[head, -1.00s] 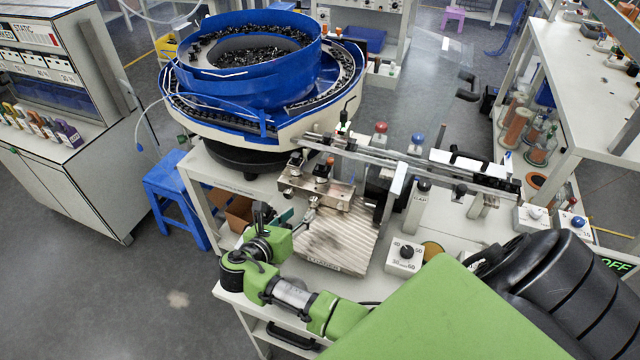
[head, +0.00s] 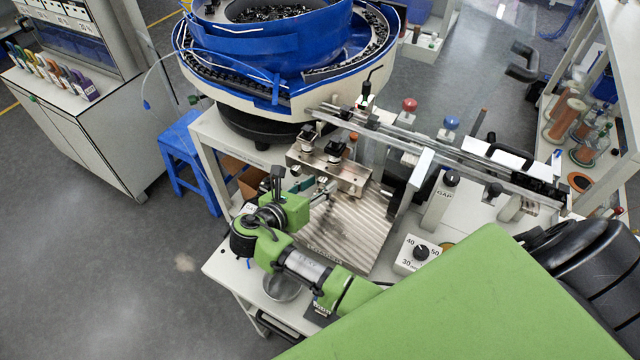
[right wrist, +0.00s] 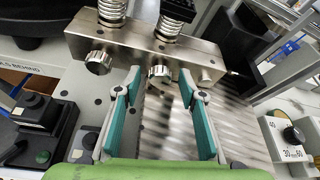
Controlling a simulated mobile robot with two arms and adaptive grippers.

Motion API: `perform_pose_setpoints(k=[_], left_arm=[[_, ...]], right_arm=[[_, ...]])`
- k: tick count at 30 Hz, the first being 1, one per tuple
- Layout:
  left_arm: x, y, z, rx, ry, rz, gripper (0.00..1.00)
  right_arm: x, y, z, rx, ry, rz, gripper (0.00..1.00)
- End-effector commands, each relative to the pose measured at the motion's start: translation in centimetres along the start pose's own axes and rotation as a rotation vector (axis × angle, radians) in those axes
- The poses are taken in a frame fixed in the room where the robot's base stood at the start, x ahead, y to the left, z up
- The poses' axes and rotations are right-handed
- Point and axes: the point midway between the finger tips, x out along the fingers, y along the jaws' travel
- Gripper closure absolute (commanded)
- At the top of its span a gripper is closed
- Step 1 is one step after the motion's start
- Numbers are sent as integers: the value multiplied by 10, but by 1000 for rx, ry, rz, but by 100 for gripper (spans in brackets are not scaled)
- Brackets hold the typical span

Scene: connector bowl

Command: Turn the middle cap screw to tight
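A metal block (head: 350,179) stands at the back of the ribbed plate (head: 345,232). In the right wrist view, knurled cap screws sit along the block's front: a left one (right wrist: 97,62), the middle cap screw (right wrist: 160,73) and a smaller right one (right wrist: 207,77). My right gripper (right wrist: 163,85) is open, with its teal-padded fingers apart on either side of the middle cap screw. Whether the pads touch it I cannot tell; a gap shows on both sides. In the head view the right gripper (head: 303,187) is in front of the block, and the screws are hard to make out. My left gripper is not in view.
A blue bowl feeder (head: 270,50) stands behind the block. A rail (head: 450,155) runs right from it, with posts and a dial box (head: 420,253) below. Two springs (right wrist: 178,12) rise from the block. Dark button boxes (right wrist: 45,115) lie left of the gripper.

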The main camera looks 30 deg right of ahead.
Motion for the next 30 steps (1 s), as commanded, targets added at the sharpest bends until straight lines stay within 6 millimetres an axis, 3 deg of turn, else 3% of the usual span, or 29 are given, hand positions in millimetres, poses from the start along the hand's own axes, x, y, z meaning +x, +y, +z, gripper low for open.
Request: perform_pose_setpoints(k=[1,5,6,14,21,30], left_arm=[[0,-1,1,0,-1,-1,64],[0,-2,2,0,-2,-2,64],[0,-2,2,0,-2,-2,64],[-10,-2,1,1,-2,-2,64],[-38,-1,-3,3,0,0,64],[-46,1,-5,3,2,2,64]], right_arm=[[0,0,0,0,0,0,63],[0,0,0,0,0,0,97],[0,0,0,0,0,0,100],[-1,-2,3,37,-1,16,100],[-1,-5,4,237,-1,98,100],[1,-4,1,443,-3,182,100]])
